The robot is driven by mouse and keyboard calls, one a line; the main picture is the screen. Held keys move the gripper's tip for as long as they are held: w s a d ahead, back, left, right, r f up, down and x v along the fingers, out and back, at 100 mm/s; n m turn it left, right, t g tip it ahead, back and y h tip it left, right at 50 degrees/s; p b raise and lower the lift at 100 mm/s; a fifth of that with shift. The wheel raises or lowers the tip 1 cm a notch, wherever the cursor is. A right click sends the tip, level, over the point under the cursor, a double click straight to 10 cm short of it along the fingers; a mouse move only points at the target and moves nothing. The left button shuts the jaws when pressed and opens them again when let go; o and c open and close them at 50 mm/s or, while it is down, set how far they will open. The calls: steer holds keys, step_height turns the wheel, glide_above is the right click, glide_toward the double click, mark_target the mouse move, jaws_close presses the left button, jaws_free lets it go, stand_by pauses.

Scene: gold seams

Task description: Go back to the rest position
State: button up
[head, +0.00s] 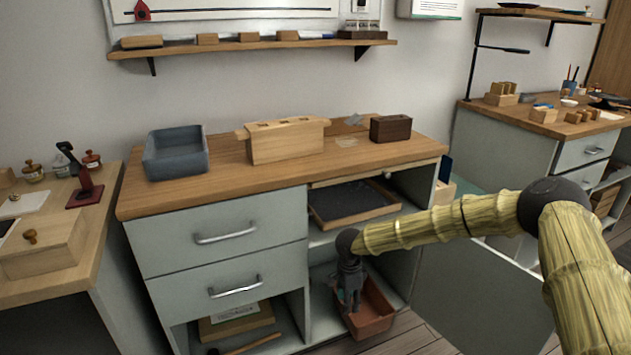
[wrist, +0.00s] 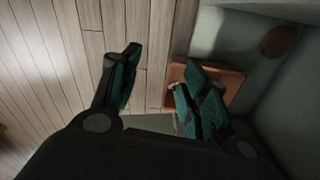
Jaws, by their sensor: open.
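My gripper (head: 350,300) hangs low in front of the open cupboard of the grey cabinet (head: 145,250), pointing down. In the head view it overlaps a reddish-brown tray (head: 378,312) on the lower level. In the wrist view my gripper (wrist: 160,85) has its two dark fingers with green pads spread apart, with nothing between them. One finger is over the wood floor and the other overlaps the tray (wrist: 228,78). The tray's contents are mostly hidden behind the finger.
Above the tray, a shelf holds a dark-lined wooden tray (head: 325,212). The worktop carries a blue-grey bin (head: 175,165), a pale wooden block (head: 287,143) and a dark brown box (head: 390,128). An open grey door panel (head: 480,300) stands right of the cupboard. Floor (wrist: 95,50) is clear beside it.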

steer(key=s+d+f+n+t+h, duration=0.15)
steer(key=s+f+n, duration=0.25)
steer(key=s+f, duration=0.5)
steer(key=s+f+n+t+h, duration=0.15)
steer(key=s+f+n, duration=0.35)
steer(key=s, duration=0.8)
steer(key=s+d+r+n+g+y, duration=0.1)
steer(key=s+d+n+y, duration=0.15)
steer(key=s, duration=1.05)
steer(key=s+d+r+n+g+y, duration=0.1)
steer(key=s+d+n+g, duration=0.2)
steer(key=s, duration=1)
step_height(320, 180, up, 25)
steer(key=s+n+t+p, duration=0.1)
steer(key=p, duration=2.4)
steer(key=shift+s+d+r, duration=0.2)
steer(key=shift+s+d, duration=0.1)
steer(key=shift+d, duration=0.15)
